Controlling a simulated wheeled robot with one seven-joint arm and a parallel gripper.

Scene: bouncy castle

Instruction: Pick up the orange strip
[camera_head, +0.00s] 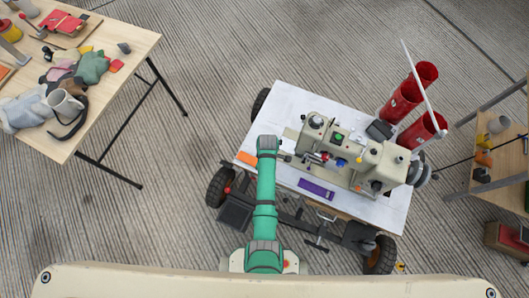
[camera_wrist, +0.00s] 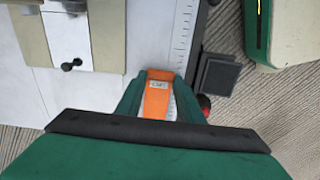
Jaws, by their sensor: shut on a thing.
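The orange strip (camera_wrist: 157,101) shows in the wrist view between the two green fingers of my gripper (camera_wrist: 158,82), which is shut on it. A small pale label with dark marks is near the strip's far end. In the head view the orange strip (camera_head: 247,158) shows as a small patch just left of my green arm, over the left edge of the white tabletop (camera_head: 274,104). My arm hides part of it there, and my fingers cannot be made out. I cannot tell if the strip touches the tabletop or is just above it.
A beige sewing machine (camera_head: 365,160) stands on the white tabletop, with a purple strip (camera_head: 316,189) in front of it. Red cylinders (camera_head: 405,97) stand at the back right. A wooden table (camera_head: 128,50) with cloths is at left, a shelf (camera_head: 500,150) at right.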

